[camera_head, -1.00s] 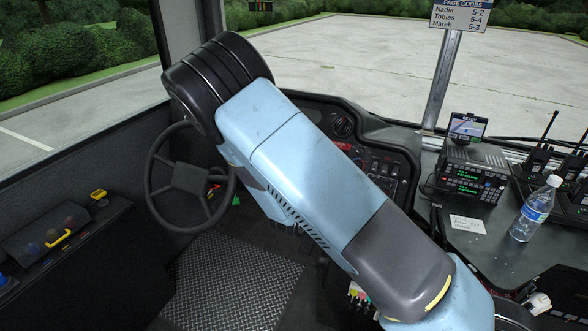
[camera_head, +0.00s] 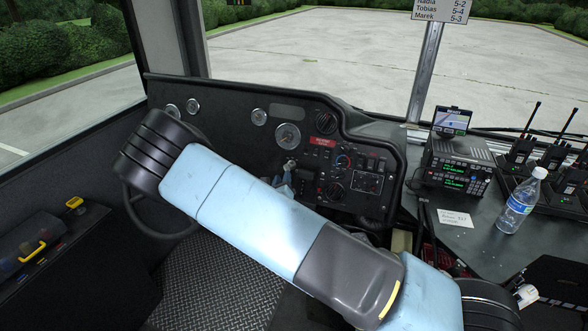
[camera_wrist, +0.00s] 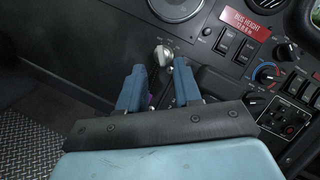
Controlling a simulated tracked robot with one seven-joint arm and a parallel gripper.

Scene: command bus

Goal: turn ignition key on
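The ignition key (camera_wrist: 163,53) is a small pale metal piece on the dark dashboard, below a round gauge, in the wrist view. It also shows small in the head view (camera_head: 290,164). My gripper (camera_wrist: 157,70) has two blue fingers, spread apart with a gap between them. The key lies just beyond the fingertips, roughly in line with the gap and nearer the right finger. I cannot tell whether either finger touches it. In the head view my gripper (camera_head: 286,178) shows only partly above my arm, close to the dashboard.
The dashboard panel with switches and a dial (camera_wrist: 265,75) lies right of the key. The steering wheel (camera_head: 165,232) stands left, partly behind my arm. A radio (camera_head: 458,168) and a water bottle (camera_head: 519,202) stand on the right counter. Ribbed floor (camera_head: 210,285) lies below.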

